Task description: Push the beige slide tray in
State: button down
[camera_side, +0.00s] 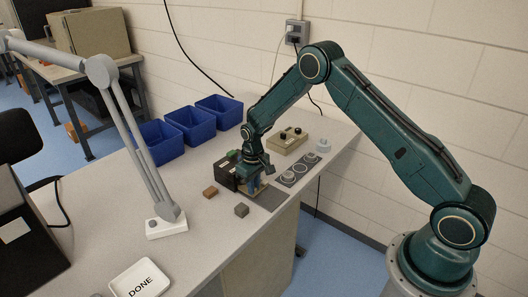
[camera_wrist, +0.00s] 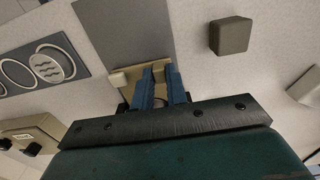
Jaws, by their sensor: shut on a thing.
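The beige slide tray (camera_side: 262,188) shows as a small light patch at the front of the dark press (camera_side: 226,172) in the side view. In the wrist view the beige slide tray (camera_wrist: 118,80) lies around and beneath my fingertips. My gripper (camera_side: 254,188) points down at the tray. In the wrist view my gripper (camera_wrist: 158,72) has its two blue fingers close together, shut on part of the tray. The fingers and the gripper body hide most of the tray and the press behind it, so how far the tray sticks out is unclear.
A brown block (camera_side: 210,192) and a grey block (camera_side: 241,210) lie nearby. A dark plate with round rings (camera_side: 298,170) and a beige control box (camera_side: 288,141) stand right. Blue bins (camera_side: 190,125) are behind; a DONE dish (camera_side: 140,279) is front left.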

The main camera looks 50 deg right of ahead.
jog(key=shift+w, duration=0.95)
jog(key=c, duration=1.4)
grip_release()
jog(key=shift+r, duration=0.15)
notch_tip(320, 180, up, 14)
jog(key=shift+f, duration=0.25)
notch_tip(320, 180, up, 7)
